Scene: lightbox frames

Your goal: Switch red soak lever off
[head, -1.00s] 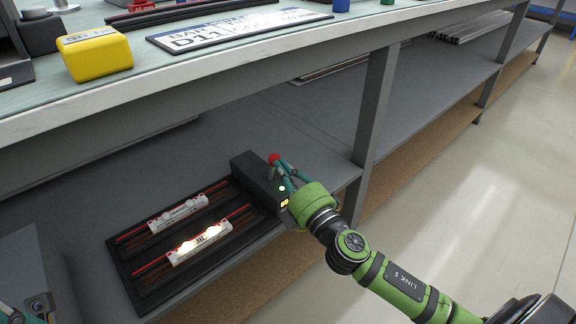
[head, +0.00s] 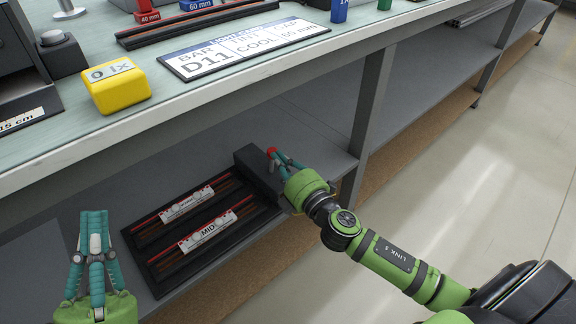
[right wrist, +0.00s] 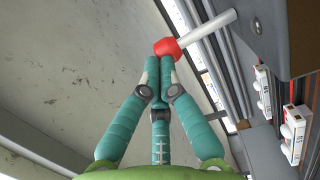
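The red lever knob (head: 271,152) stands at the dark control box (head: 254,168) on the lower shelf. In the right wrist view the red knob (right wrist: 167,48) sits on a pale shaft (right wrist: 210,30). My right gripper (head: 275,158) is at the knob. In the right wrist view its fingertips (right wrist: 159,62) are together just below the knob, touching or nearly so, with nothing seen between them. The box's indicator face is mostly hidden by this gripper. My left gripper (head: 94,214) is at the lower left, fingers together, empty and away from the lever.
A black rack (head: 160,282) with two white labelled bars, one marked MID (head: 209,231), lies beside the box, its lamps dark. The bench top above holds a yellow block (head: 117,86) and a D11 sign (head: 240,48). A shelf post (head: 368,120) stands right of the box.

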